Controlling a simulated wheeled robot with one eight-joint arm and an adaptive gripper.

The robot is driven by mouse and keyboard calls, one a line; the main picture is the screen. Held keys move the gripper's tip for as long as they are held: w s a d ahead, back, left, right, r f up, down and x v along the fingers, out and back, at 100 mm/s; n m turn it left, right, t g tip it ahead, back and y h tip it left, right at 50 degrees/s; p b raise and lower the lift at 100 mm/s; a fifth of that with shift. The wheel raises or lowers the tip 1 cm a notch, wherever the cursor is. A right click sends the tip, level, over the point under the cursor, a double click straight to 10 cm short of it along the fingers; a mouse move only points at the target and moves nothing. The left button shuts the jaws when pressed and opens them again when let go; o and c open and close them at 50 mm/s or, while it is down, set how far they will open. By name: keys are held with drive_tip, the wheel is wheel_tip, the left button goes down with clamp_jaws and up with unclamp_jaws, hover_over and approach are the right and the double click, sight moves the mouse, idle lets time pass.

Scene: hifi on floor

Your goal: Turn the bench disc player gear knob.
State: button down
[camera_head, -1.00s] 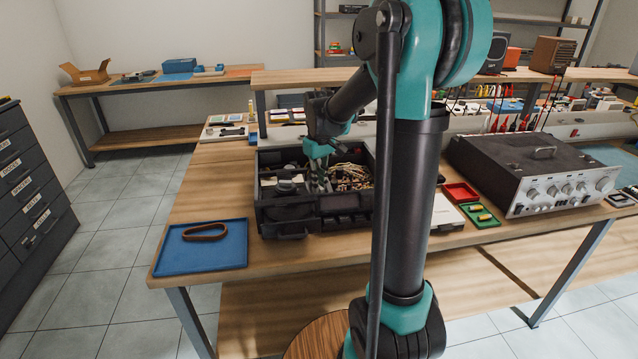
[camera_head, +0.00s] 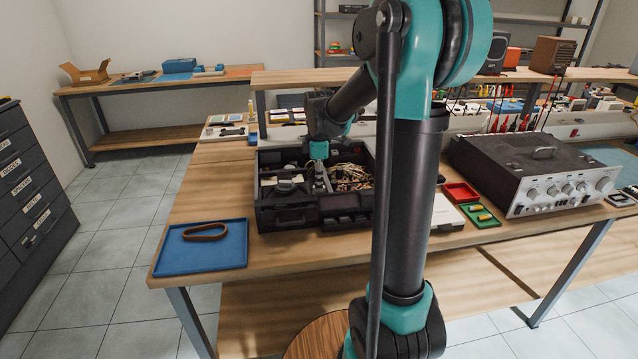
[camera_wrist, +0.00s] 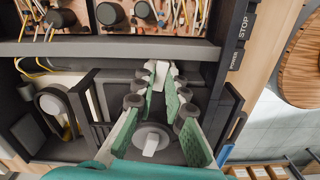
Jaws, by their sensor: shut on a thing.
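The disc player is an open black case (camera_head: 290,222) on the bench, with machinery and tangled wires inside. My gripper (camera_head: 322,186) reaches down into its middle. In the wrist view, my gripper (camera_wrist: 160,88) has its green-padded fingers drawn together at the tips around a small pale piece, the gear knob (camera_wrist: 158,76), which the fingers mostly hide. A grey round disc with a white bar (camera_wrist: 150,143) shows between the nearer parts of the fingers.
Black walls and a grey crossbar (camera_wrist: 110,50) stand close around the fingers. A blue tray (camera_head: 205,255) with a brown belt lies left of the case. A red tray (camera_head: 460,192), a green tray (camera_head: 481,216) and a silver-fronted amplifier (camera_head: 560,195) stand to the right.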

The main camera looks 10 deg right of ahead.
drive_tip(key=shift+n, duration=1)
drive_tip(key=c, duration=1.6)
unclamp_jaws()
drive_tip(key=shift+o, duration=0.2)
wheel_tip(320, 180, up, 12)
